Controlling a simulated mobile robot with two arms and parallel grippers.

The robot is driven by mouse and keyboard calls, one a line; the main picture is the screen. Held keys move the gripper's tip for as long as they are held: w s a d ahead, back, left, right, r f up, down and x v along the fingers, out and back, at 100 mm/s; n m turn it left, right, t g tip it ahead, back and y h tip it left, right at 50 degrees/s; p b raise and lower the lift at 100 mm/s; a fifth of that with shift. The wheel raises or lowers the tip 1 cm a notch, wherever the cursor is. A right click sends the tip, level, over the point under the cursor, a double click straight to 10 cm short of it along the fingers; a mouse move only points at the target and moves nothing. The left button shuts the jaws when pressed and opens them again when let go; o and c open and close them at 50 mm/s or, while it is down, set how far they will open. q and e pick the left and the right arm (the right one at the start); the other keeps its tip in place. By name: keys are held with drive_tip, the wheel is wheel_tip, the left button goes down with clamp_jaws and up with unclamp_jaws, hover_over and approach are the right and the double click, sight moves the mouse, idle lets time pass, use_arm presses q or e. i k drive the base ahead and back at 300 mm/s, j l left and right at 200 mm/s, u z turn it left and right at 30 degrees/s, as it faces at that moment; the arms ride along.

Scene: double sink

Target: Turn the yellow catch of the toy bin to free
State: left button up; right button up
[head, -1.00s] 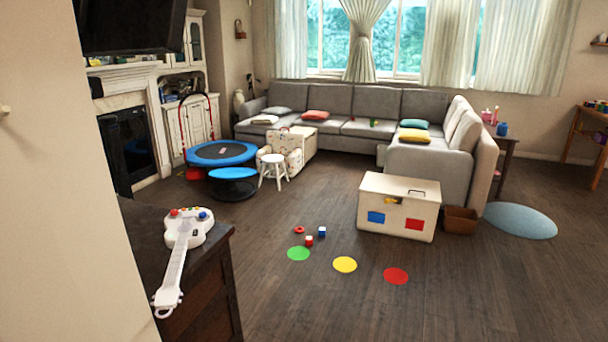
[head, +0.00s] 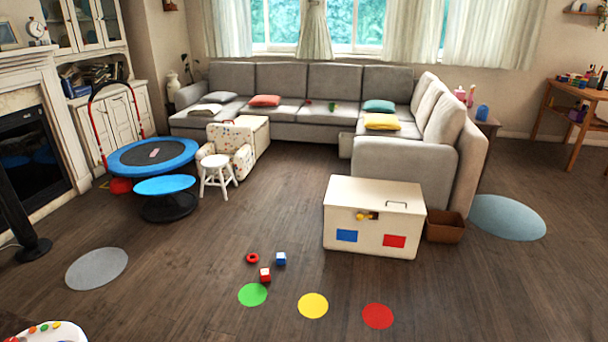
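The toy bin (head: 350,202) is a white box with a lid, standing on the wood floor right of centre, in front of the grey sofa. Its front has a blue panel and a red panel. The yellow catch (head: 360,216) is on the upper front, beside a small dark patch. It is too small to tell which way the catch is turned. A dark handle shows on the right of the lid, which looks shut. Neither of my grippers is in view.
A brown basket (head: 445,226) stands right of the bin. Small toys (head: 265,274) and green, yellow (head: 313,306) and red floor discs lie in front. A trampoline (head: 153,156) and a white stool (head: 216,174) are at left. A white toy (head: 48,332) shows at lower left. Open floor lies between.

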sight(359, 218)
drive_tip(key=i+j+u, duration=0.15)
drive_tip(key=i+j, duration=0.7)
